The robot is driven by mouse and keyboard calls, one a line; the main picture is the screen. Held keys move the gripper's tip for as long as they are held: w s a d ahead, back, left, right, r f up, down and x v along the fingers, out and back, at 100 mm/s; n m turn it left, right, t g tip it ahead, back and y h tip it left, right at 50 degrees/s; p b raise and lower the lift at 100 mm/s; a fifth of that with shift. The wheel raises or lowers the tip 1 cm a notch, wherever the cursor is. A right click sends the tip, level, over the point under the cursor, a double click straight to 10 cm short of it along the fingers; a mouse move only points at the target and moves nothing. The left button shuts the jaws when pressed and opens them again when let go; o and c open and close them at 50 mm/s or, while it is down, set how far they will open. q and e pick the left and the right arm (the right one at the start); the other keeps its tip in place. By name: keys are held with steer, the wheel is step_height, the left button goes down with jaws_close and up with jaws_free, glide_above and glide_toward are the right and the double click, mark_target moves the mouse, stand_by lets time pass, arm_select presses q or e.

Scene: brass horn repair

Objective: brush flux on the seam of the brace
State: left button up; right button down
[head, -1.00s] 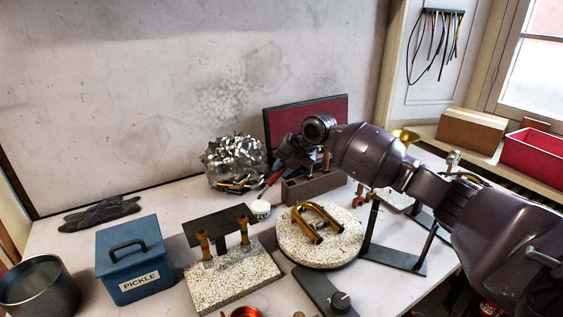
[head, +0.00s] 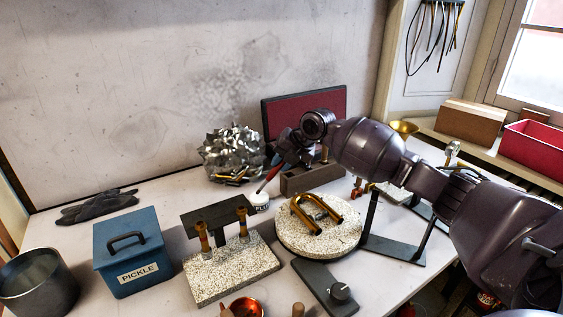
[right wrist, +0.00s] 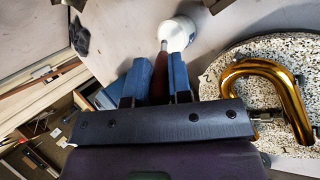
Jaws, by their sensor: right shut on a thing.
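My right gripper (head: 276,161) is shut on a brush (head: 268,178) with a dark red handle. The brush slants down to the small white flux jar (head: 259,202), with its tip at the jar's top; I cannot tell whether it touches. In the right wrist view the brush (right wrist: 160,78) is between the two blue fingers and points at the white jar (right wrist: 179,33). Two upright brass pieces (head: 203,237) stand at a speckled block (head: 232,272), with a dark plate (head: 213,219) behind. I cannot make out the brace's seam. My left gripper is not in view.
A round speckled board (head: 345,241) with a bent brass tube (head: 304,214) lies right of the jar. A blue pickle box (head: 130,252) and a grey pot (head: 38,285) stand left. A metal shaving heap (head: 232,152) and a holder block (head: 312,179) are behind.

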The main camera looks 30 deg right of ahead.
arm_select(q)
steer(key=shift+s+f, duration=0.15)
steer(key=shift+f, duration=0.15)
arm_select(e)
steer(key=shift+f, duration=0.6)
stand_by(0.7)
steer(key=shift+r, duration=0.1)
steer(key=shift+r+p, duration=1.45)
steer(key=shift+r, duration=2.1)
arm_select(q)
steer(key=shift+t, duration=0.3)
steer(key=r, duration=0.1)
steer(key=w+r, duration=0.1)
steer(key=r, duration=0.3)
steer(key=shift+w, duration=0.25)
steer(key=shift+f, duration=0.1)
arm_select(e)
steer(key=shift+f, duration=0.1)
